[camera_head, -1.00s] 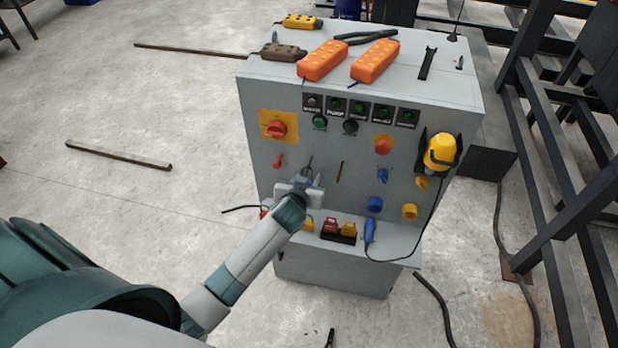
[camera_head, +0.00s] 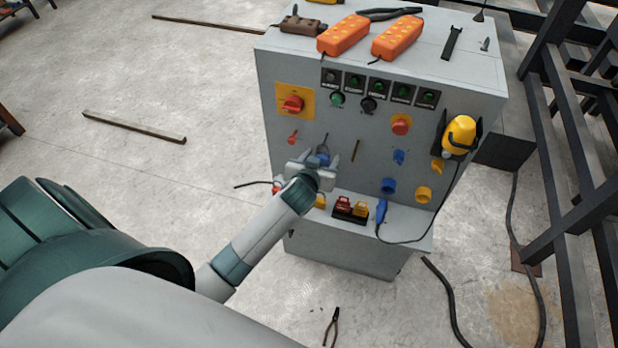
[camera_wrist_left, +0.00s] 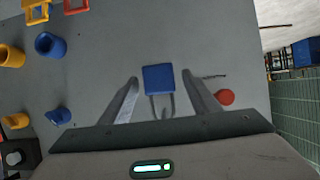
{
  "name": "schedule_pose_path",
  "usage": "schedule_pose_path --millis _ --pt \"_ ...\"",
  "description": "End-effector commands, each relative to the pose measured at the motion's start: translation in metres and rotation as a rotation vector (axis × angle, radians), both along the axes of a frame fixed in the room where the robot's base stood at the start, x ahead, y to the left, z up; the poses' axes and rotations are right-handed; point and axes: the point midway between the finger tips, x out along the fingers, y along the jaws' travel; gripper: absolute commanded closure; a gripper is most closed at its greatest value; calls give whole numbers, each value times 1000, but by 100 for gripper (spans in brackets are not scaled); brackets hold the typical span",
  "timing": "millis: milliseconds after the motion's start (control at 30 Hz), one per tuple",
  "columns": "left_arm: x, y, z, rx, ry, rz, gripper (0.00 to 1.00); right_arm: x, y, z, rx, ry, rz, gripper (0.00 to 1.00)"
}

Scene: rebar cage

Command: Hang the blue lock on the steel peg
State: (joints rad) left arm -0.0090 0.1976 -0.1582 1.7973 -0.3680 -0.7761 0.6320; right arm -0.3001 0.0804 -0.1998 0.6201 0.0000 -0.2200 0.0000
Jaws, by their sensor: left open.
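The blue lock (camera_wrist_left: 159,79) shows in the left wrist view in front of the grey panel, its grey shackle toward my gripper. In the head view a blue bit of the lock (camera_head: 322,159) shows at my gripper, with the grey shackle above it. My left gripper (camera_head: 325,157) is open, its fingers on either side of the lock, with visible gaps in the left wrist view (camera_wrist_left: 160,80). I cannot tell what bears the lock. A thin dark rod (camera_wrist_left: 214,76) beside the red knob may be the steel peg; I cannot be sure. My right gripper is out of view.
The grey cabinet (camera_head: 330,240) carries red, blue and yellow fittings. A red lock (camera_head: 342,203) and a yellow lock (camera_head: 360,209) stand on its ledge. A blue-handled tool (camera_head: 381,212) is beside them.

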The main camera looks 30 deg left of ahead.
Motion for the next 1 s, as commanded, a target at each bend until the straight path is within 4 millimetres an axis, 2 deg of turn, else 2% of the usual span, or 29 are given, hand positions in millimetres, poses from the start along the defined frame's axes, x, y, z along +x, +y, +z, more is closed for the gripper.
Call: schedule_pose_path --millis 700,1000 --pt "-100 -24 50 -2 -1 0 44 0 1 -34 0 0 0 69" --pt "-127 -31 65 -1 1 0 44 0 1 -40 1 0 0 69"
